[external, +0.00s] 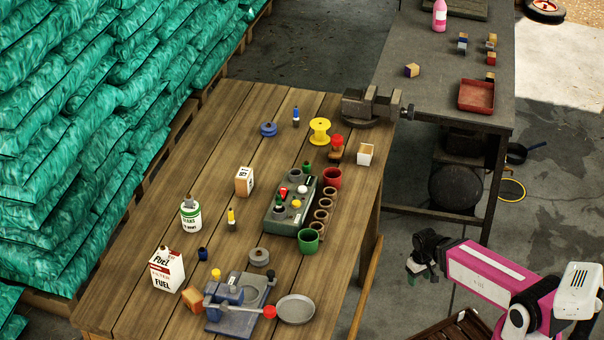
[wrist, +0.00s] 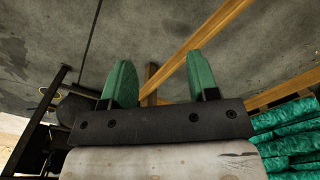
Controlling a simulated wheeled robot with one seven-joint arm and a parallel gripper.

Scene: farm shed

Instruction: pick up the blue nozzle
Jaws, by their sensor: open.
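Several small blue things stand on the wooden table in the external view, and I cannot tell for sure which is the nozzle. A small dark blue piece (external: 203,254) stands near the fuel can. A slim blue-topped piece (external: 296,117) stands upright at the far end, and a round blue piece (external: 268,129) lies left of it. My gripper (external: 418,267) is open and empty, off the table's right side and well away from all of them. In the wrist view its green fingers (wrist: 162,82) are spread apart over the floor, with no blue piece between them.
The wooden table (external: 140,230) also holds a fuel can (external: 167,270), a green tray (external: 275,222), cups, a yellow spool (external: 319,131) and a blue-grey fixture (external: 236,322). A vise (external: 372,105) sits at the far corner. Green sacks (external: 70,130) are stacked on the left.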

